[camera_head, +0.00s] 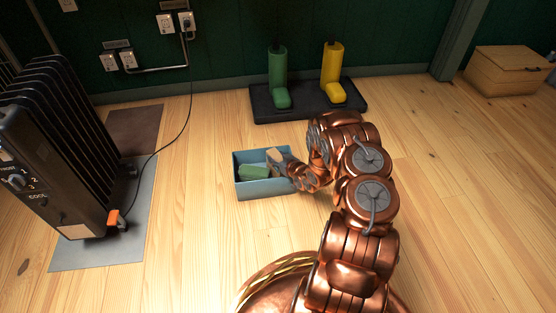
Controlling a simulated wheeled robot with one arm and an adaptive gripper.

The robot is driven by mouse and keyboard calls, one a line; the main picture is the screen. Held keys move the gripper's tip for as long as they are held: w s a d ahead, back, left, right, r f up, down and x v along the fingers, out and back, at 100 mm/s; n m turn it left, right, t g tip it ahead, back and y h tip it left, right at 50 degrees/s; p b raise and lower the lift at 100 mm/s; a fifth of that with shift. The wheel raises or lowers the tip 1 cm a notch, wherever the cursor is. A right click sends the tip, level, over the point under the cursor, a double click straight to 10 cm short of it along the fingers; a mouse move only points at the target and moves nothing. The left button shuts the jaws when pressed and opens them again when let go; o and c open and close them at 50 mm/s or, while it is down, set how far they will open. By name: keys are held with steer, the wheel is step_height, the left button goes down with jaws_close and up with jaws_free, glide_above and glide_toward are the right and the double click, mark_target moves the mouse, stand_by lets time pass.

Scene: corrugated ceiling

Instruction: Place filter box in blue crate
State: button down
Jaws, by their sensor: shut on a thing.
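The blue crate (262,188) is an open box on the wood floor in the middle of the view. My gripper (279,162) reaches over its right side from my copper arm. It is shut on a small tan box, which I take for the filter box (274,154), at the crate's opening. The fingers partly hide this box. I cannot tell if it touches the crate's floor. A green object (253,172) lies inside the crate on the left.
A black heater (60,140) stands on a grey mat (105,250) at left, with its cord running to wall sockets (177,23). Green and yellow boots (333,75) stand on a black tray (262,104) behind the crate. A wooden chest (505,75) sits at back right. Floor in front is clear.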

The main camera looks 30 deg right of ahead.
steer(key=c, duration=0.6)
jaws_free()
steer(key=shift+o, duration=0.2)
